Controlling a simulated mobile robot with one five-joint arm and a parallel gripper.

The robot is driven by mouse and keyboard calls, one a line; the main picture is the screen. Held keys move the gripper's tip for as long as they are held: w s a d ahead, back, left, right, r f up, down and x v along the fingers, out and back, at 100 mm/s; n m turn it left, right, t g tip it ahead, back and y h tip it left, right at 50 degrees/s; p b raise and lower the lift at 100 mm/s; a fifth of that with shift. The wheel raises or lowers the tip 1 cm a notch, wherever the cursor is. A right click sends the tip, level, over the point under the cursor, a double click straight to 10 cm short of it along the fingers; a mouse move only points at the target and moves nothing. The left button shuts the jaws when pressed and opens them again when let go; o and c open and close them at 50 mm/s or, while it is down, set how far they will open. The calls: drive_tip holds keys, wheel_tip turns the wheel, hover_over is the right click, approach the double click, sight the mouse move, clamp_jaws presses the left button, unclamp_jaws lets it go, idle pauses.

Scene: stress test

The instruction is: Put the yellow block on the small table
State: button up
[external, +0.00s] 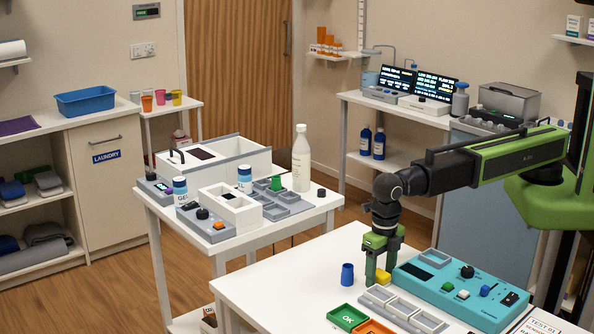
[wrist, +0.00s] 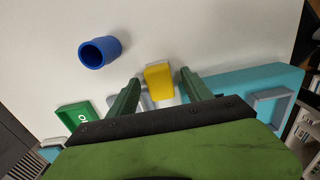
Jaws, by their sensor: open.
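The yellow block (external: 384,278) is low at the front white table, beside the teal device; it also shows in the wrist view (wrist: 159,82). My gripper (external: 379,270) points down over it and is open. In the wrist view its green fingers (wrist: 159,80) stand on either side of the block, with gaps showing. Part of the block is hidden by a finger in the external view. A white table (external: 324,207) with equipment stands in the middle, and a small narrow white table (external: 190,101) with colored cups stands at the back left. I cannot tell which is the small table meant.
A blue cup (external: 347,275) stands left of my gripper. A green tray (external: 347,318), grey trays (external: 402,308) and the teal device (external: 455,284) crowd the front table (external: 280,290). A tall white bottle (external: 301,160) rises on the middle table. The front table's left part is clear.

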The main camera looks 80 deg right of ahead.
sight(380, 273)
drive_tip(key=shift+f, duration=0.1)
drive_tip(key=shift+c, duration=0.5)
clamp_jaws()
drive_tip(key=shift+r+p, duration=0.5)
drive_tip(key=shift+p, duration=0.2)
wheel_tip(380, 273, up, 4)
drive_tip(key=p, duration=0.4)
drive_tip(key=d+r+p, duration=0.6)
drive_tip(key=d, duration=0.5)
drive_tip(key=shift+d, duration=0.35)
drive_tip(key=shift+w, duration=0.1)
